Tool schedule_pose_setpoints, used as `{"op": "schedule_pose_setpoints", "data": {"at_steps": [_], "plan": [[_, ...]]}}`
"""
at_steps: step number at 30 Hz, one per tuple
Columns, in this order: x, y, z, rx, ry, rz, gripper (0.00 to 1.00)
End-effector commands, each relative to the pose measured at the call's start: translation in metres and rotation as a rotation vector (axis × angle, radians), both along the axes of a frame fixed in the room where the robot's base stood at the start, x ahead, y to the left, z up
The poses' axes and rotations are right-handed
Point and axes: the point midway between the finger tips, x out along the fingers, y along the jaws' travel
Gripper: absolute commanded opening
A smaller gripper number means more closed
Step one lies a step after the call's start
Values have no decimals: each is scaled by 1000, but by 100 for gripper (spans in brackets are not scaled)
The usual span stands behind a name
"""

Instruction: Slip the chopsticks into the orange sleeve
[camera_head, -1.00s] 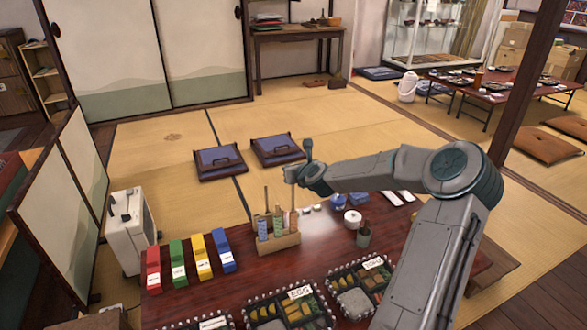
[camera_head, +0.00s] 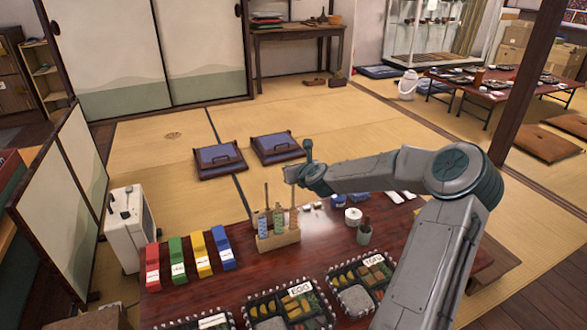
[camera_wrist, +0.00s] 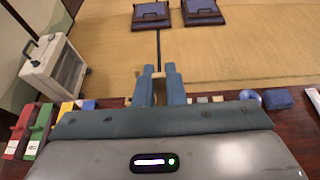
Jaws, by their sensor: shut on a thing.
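A wooden rack (camera_head: 279,240) stands on the dark red table and holds upright patterned sleeves. A blue sleeve (camera_head: 263,227) and a green sleeve (camera_head: 278,219) are clear, and a pale orange-pink one (camera_head: 292,216) is at the right end. A thin stick rises from the blue sleeve. My gripper (camera_head: 291,182) is above the right end of the rack. In the wrist view its fingers (camera_wrist: 160,88) are shut on pale wooden chopsticks (camera_wrist: 160,90). The chopsticks' lower ends are hidden in the wrist view, and I cannot tell whether they are inside the orange sleeve.
Red, green, yellow and blue boxes (camera_head: 222,248) stand left of the rack. Bento boxes (camera_head: 302,301) line the near edge. A white pot (camera_head: 353,216) and a dark cup (camera_head: 364,234) stand to the right. Bare table lies between the rack and the bento boxes.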

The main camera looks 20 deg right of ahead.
Motion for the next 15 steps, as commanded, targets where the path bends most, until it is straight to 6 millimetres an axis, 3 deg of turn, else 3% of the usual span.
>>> {"op": "schedule_pose_setpoints", "data": {"at_steps": [15], "plan": [[0,0,-17,1,0,0,0]]}}
